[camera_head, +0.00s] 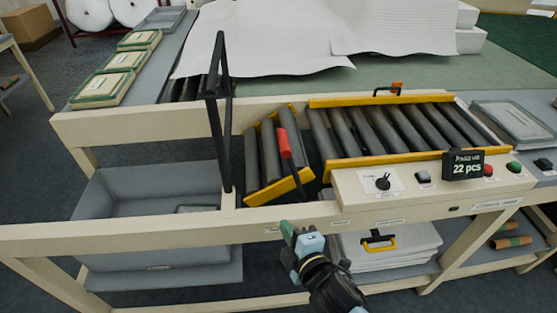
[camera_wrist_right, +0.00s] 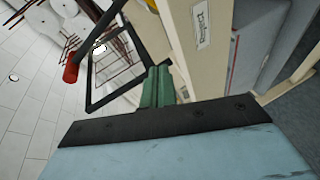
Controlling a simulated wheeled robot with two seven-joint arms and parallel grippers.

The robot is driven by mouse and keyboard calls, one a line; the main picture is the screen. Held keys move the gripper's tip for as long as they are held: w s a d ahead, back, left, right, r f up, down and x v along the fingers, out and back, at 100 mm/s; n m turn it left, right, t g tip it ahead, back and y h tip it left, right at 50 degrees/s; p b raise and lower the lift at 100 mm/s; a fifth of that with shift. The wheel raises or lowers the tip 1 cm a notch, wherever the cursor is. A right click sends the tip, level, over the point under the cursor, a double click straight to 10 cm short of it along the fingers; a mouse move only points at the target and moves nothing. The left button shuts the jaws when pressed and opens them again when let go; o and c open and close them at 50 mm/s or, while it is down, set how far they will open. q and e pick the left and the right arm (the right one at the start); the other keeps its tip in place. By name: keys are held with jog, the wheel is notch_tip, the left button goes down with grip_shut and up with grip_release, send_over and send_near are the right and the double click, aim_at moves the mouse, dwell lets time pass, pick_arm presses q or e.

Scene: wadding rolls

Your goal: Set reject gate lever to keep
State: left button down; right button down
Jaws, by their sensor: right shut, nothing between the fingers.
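The reject gate lever (camera_head: 284,143) has a red grip and stands at the tilted roller gate section (camera_head: 268,160) with yellow side rails, left of the main roller run. In the right wrist view the red grip (camera_wrist_right: 70,73) shows at the upper left on a dark rod. My right gripper (camera_head: 288,231) is shut and empty, in front of the cream front rail, below and apart from the lever. Its green fingers (camera_wrist_right: 157,87) lie together in the right wrist view. My left gripper is out of view.
A black frame (camera_head: 222,115) rises just left of the gate, above a grey bin (camera_head: 145,210). To the right are a control panel with a dark knob (camera_head: 383,182) and a display (camera_head: 463,165) reading 22 pcs. White sheets (camera_head: 385,250) lie on the lower shelf.

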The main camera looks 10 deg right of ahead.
notch_tip(320, 180, up, 14)
jog(key=a+n+t+y, duration=0.1)
jog(key=n+t, duration=0.1)
jog(key=t, duration=0.1)
jog(key=shift+s+a+f+n, duration=0.15)
jog(key=shift+s+a+n, duration=0.15)
jog(key=shift+a+n, duration=0.1)
jog(key=w+p, duration=0.1)
jog(key=w, duration=0.8)
jog(key=shift+w+d+p, duration=0.25)
jog(key=shift+d+p, duration=0.1)
jog(key=shift+d, duration=0.05)
